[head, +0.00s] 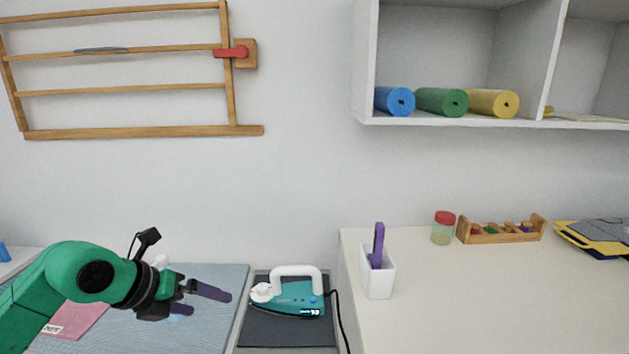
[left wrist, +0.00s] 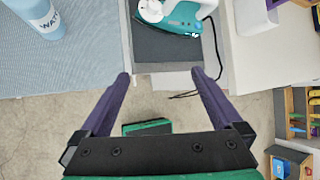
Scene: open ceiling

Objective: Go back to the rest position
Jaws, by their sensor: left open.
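My left gripper (head: 207,299) reaches in from the lower left in the head view, above the blue-grey ironing surface (head: 225,285). In the left wrist view its two purple fingers (left wrist: 160,78) are spread wide with nothing between them. A teal and white iron (head: 297,296) rests on a dark pad (head: 262,330) to the right of the gripper. The iron also shows at the top of the left wrist view (left wrist: 178,12), beyond the fingertips and apart from them. My right gripper is in neither view.
A cream counter (head: 450,310) on the right holds a white holder (head: 379,283), a red-lidded jar (head: 443,228) and a wooden spool rack (head: 500,231). A light blue bottle (left wrist: 38,15) stands on the ironing surface. A green item (left wrist: 147,127) lies on the floor. A wooden wall rack (head: 130,132) hangs above.

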